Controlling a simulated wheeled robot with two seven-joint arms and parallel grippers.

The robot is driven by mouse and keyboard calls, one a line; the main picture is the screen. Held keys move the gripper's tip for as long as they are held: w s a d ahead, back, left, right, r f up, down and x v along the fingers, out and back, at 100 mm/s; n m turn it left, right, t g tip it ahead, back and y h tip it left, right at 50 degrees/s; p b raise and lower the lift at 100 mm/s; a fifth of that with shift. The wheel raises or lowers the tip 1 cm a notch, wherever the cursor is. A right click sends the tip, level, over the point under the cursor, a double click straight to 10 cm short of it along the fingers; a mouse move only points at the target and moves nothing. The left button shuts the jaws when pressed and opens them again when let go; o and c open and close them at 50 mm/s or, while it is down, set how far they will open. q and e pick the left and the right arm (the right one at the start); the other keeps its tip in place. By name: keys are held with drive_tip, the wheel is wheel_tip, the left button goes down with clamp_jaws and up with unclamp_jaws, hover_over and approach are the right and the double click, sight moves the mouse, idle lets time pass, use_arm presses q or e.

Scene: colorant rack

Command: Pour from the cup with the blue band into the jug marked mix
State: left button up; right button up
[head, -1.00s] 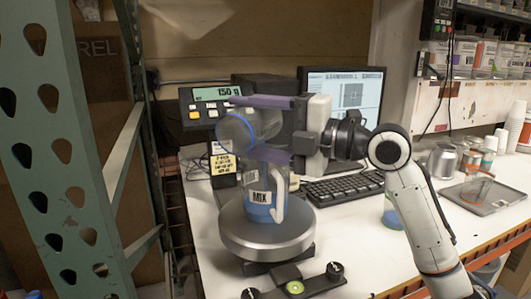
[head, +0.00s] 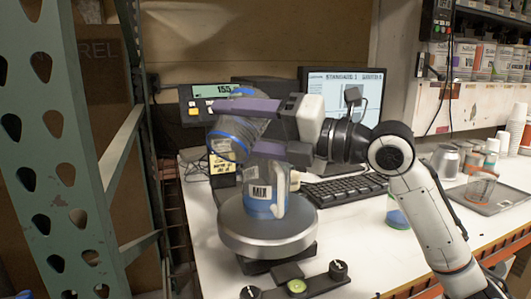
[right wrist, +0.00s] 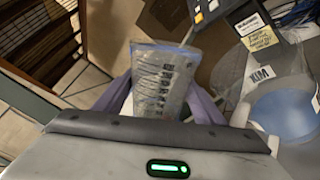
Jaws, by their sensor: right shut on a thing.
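The jug marked MIX (head: 263,192) stands upright on the round scale plate (head: 262,236), just below and right of the cup's mouth. Blue shows inside the jug (right wrist: 285,112). I cannot make out a stream. My left gripper is not in view.
The scale display (head: 212,91) reads about 155. A keyboard (head: 345,188) and monitor stand behind. A green-based container (head: 397,217) is to the right, and a tray (head: 497,200) with a clear cup lies farther right. A green rack post (head: 50,150) stands at left.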

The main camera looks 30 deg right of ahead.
sight(229, 152)
drive_tip(key=shift+r+n, duration=0.2)
drive_tip(key=shift+n, duration=0.8)
drive_tip(key=shift+f+n+b, duration=0.6)
drive_tip(key=shift+f+b, duration=0.05)
drive_tip(key=shift+b, duration=0.3)
drive_tip(key=shift+s+a+f+n+b, duration=0.15)
drive_tip(key=shift+a+f+n+b, duration=0.15)
drive_tip(key=shift+n, duration=0.4)
drive_tip(key=a+f+n, duration=0.1)
drive_tip(key=n, duration=0.1)
drive_tip(key=s+a+n, duration=0.1)
drive_tip(key=shift+f+n, duration=0.35)
drive_tip(key=shift+n, duration=0.05)
drive_tip(key=shift+s+a+f+n, duration=0.2)
drive_tip(key=shift+a+f+n, duration=0.05)
drive_tip(key=shift+n, duration=0.35)
drive_tip(key=r+n+p, duration=0.1)
drive_tip(key=p, duration=0.1)
drive_tip(key=r+p, duration=0.2)
drive_tip(key=p, duration=0.1)
drive_tip(key=shift+s+a+n, duration=0.15)
drive_tip(key=shift+a+n, duration=0.2)
drive_tip(key=shift+n, duration=0.05)
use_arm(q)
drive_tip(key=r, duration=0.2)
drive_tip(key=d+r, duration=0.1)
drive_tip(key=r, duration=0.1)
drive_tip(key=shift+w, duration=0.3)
use_arm(e)
drive_tip(key=shift+f, duration=0.15)
